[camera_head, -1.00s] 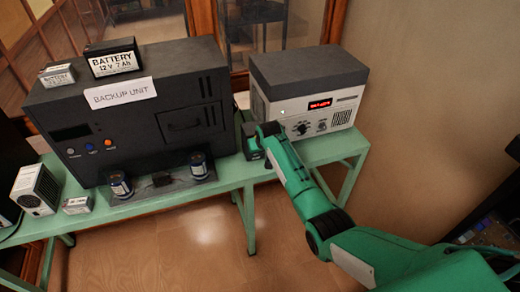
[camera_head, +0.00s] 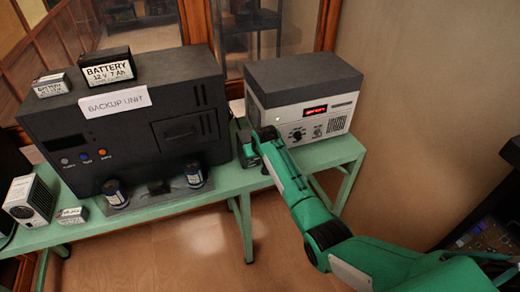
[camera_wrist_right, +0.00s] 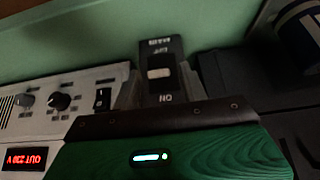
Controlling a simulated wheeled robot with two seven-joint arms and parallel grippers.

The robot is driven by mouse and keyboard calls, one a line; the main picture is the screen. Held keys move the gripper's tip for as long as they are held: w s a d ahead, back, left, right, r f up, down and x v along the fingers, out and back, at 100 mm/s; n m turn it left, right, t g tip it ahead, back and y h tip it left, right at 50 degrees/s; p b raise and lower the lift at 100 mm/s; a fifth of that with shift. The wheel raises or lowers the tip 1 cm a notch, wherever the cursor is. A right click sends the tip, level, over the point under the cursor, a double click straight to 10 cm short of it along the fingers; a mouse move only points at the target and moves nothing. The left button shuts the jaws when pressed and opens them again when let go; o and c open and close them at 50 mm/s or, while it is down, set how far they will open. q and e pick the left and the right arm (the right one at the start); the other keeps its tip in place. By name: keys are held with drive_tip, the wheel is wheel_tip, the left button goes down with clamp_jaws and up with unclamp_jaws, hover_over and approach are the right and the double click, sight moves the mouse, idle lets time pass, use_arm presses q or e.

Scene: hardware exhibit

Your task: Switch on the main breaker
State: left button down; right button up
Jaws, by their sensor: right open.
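The main breaker (camera_wrist_right: 160,70) is a small dark box with a pale toggle (camera_wrist_right: 160,73). In the right wrist view its labels MAIN, OFF and ON read upside down, and the toggle sits between OFF and ON. I cannot tell for sure which way it is set. In the head view the breaker (camera_head: 245,150) stands between the backup unit and the white-fronted box, partly hidden by my right gripper (camera_head: 262,141). In the wrist view my right gripper (camera_wrist_right: 160,92) is open, with a grey finger on each side of the breaker; contact is unclear. My left gripper is out of view.
The backup unit (camera_head: 130,115) stands close left of the breaker, with batteries on top. The white-fronted box (camera_head: 305,118) with a red display and knob stands close right. Blue cylinders (camera_head: 115,193) stand at the front of the green table (camera_head: 150,220). The table's right front is clear.

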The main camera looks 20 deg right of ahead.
drive_tip(key=b+v, duration=0.2)
drive_tip(key=v, duration=1)
drive_tip(key=shift+s, duration=0.1)
drive_tip(key=s+f+g, duration=0.1)
drive_tip(key=s+f, duration=0.2)
drive_tip(key=f, duration=0.7)
drive_tip(key=s+f, duration=0.3)
drive_tip(key=f, duration=0.8)
drive_tip(key=s+d+f+g, duration=0.1)
drive_tip(key=s+f, duration=0.6)
drive_tip(key=f, duration=0.3)
drive_tip(key=s+f+g, duration=0.1)
drive_tip(key=s+f, duration=0.7)
drive_tip(key=f, duration=0.2)
drive_tip(key=s+d+f, duration=0.1)
drive_tip(key=s+f, duration=0.5)
drive_tip(key=s, duration=0.8)
drive_tip(key=s+f+n+g, duration=0.1)
drive_tip(key=s+f, duration=0.5)
drive_tip(key=s, duration=0.9)
drive_tip(key=s+d+f+n, duration=0.1)
drive_tip(key=s+f, duration=0.5)
drive_tip(key=s, duration=0.8)
drive_tip(key=shift+d+f+g, duration=0.3)
drive_tip(key=shift+f+g, duration=0.1)
